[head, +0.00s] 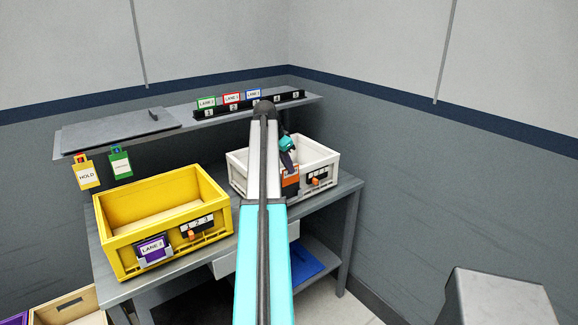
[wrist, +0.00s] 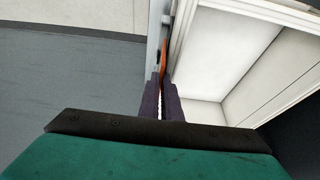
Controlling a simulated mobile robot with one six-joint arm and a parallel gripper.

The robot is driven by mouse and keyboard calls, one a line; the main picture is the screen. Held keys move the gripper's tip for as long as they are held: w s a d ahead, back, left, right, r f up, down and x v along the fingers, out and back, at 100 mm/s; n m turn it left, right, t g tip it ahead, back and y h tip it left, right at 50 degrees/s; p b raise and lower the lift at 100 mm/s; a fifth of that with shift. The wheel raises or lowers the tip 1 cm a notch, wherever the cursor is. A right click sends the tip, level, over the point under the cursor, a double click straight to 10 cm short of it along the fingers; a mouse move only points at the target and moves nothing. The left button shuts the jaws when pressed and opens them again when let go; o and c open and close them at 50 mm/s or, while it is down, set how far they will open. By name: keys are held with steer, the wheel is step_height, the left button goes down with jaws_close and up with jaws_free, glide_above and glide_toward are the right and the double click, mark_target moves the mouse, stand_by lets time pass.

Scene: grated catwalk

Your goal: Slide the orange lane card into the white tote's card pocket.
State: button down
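The orange lane card (head: 290,178) is upright at the tote's front wall, partly hidden by my arm. In the wrist view the card (wrist: 163,60) shows edge-on as a thin orange strip between my fingertips, beside the tote's wall (wrist: 180,35). My gripper (wrist: 161,82) is shut on the card; it also shows above the card in the head view (head: 287,158). The pocket is mostly hidden, so I cannot tell how far the card sits in it.
A yellow tote (head: 115,240) with a purple lane card (head: 152,250) stands left on the bench (head: 345,190). The shelf (head: 185,122) above holds a black rack (head: 290,97) with several cards. Two tags hang from its left end. A grey block (head: 505,295) stands front right.

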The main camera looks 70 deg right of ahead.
steer(key=shift+f, duration=0.15)
steer(key=c, duration=1.9)
jaws_free()
steer(key=shift+o, duration=0.3)
steer(key=o, duration=0.3)
steer(key=shift+r+p, duration=1.95)
steer(key=shift+r, duration=2.05)
